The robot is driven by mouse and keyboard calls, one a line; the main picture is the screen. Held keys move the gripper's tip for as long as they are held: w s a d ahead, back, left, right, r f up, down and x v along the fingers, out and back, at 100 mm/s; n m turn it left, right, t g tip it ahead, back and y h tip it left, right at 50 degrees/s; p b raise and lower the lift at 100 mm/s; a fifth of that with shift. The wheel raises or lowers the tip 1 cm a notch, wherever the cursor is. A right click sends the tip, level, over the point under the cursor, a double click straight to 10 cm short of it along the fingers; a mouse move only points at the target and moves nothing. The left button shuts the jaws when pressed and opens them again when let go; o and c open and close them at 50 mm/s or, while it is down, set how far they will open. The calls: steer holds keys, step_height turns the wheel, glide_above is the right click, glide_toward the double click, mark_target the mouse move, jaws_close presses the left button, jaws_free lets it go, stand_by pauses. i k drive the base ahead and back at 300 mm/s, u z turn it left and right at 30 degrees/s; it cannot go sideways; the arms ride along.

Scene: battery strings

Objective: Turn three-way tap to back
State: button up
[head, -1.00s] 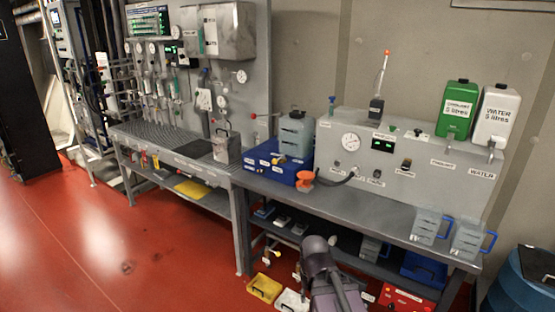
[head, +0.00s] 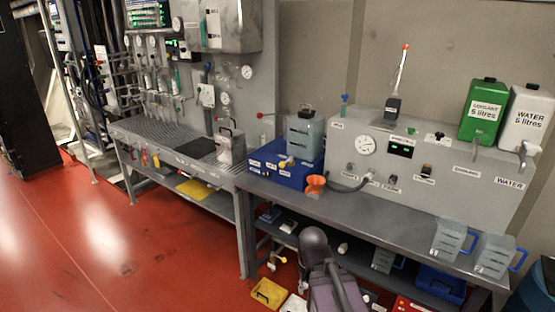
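I cannot single out the three-way tap for sure in the head view. A lever with a red knob (head: 260,115) sticks out at the right edge of the upright grey panel. Small valves and tubes line that panel, too small to read. My gripper is not in view; only a dark part of my arm shows at the bottom middle, in front of the bench.
A grey console (head: 345,150) with a gauge stands on the right bench; green (head: 483,112) and white (head: 527,120) tanks are on it. Clear jugs (head: 450,238) stand at the bench's right end. A yellow tray (head: 268,293) lies low by the bench. Red floor at left is clear.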

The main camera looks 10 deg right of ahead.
mark_target(282, 165)
steer(key=i, duration=0.55)
steer(key=z, duration=0.05)
steer(key=k, duration=1.35)
steer(key=u, duration=0.3)
steer(key=i, duration=1.75)
steer(key=z, duration=0.3)
